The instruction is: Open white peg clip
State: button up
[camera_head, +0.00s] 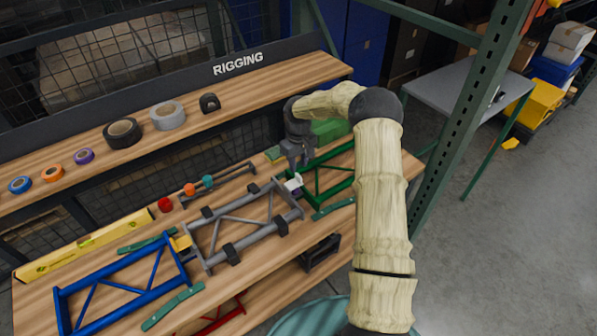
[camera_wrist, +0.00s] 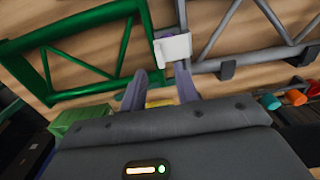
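The white peg clip (camera_head: 293,183) sits where the grey frame (camera_head: 243,225) meets the green frame (camera_head: 335,180) on the wooden bench. In the wrist view the white clip (camera_wrist: 173,48) is a small block with a purple part showing beside it, between the green frame (camera_wrist: 75,60) and the grey frame (camera_wrist: 235,60). My gripper (camera_head: 297,165) is just behind the clip in the head view. In the wrist view its two fingers (camera_wrist: 162,80) are apart, with nothing seen held; the right fingertip is close to the clip, and contact cannot be told.
A yellow clip (camera_head: 181,243) sits between the grey frame and the blue frame (camera_head: 125,285). Red, orange and teal pieces (camera_head: 190,189) lie behind the frames. A green box (camera_head: 330,131) stands behind the green frame. Tape rolls (camera_head: 123,132) line the upper shelf. A green rack post (camera_head: 470,110) stands right.

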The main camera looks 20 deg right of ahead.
aim_at(299, 175)
notch_tip(299, 175, down, 5)
jog(key=shift+f+p, duration=0.2)
jog(key=shift+p, duration=0.3)
grip_shut()
